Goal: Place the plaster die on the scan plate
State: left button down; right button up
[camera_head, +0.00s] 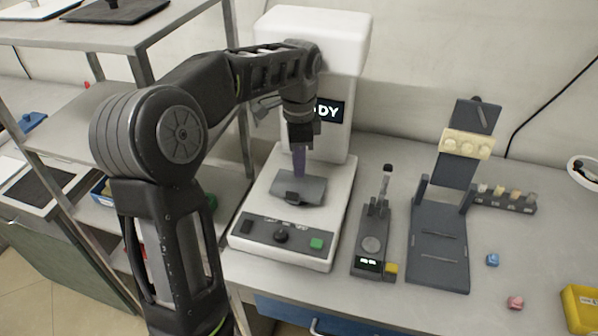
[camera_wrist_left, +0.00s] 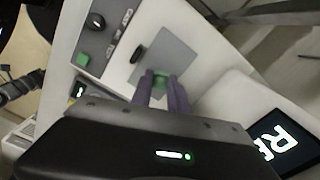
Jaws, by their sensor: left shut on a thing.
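The scan plate (camera_head: 313,190) is a dark grey square on the white scanner's base in the head view. It also shows as a grey square in the left wrist view (camera_wrist_left: 190,62). My left gripper (camera_head: 299,172) points down over the plate with its purple fingers. In the left wrist view the fingers (camera_wrist_left: 161,90) are shut on a small green piece, the plaster die (camera_wrist_left: 161,78). The die is over the plate, but I cannot tell whether it touches it. The fingers hide the die in the head view. My right gripper is not in view.
A black knob (camera_head: 292,197) sits at the plate's front edge. The scanner's white housing (camera_head: 335,45) rises close behind my gripper. A small device (camera_head: 372,240) and a dark stand (camera_head: 438,245) are to the right. Blue (camera_head: 493,259) and pink (camera_head: 515,302) pieces lie on the bench.

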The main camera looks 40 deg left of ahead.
aim_at(299, 184)
pick_arm(q)
notch_tip(299, 184, down, 3)
jog(key=shift+s+r, duration=0.1)
jog(key=shift+w+f, duration=0.25)
jog(key=shift+f, duration=0.3)
jog(key=shift+f, duration=0.2)
jog(key=c, duration=1.3)
grip_release()
jog(key=shift+o, duration=0.2)
jog(key=shift+r, duration=0.15)
jog(key=shift+r, duration=3.85)
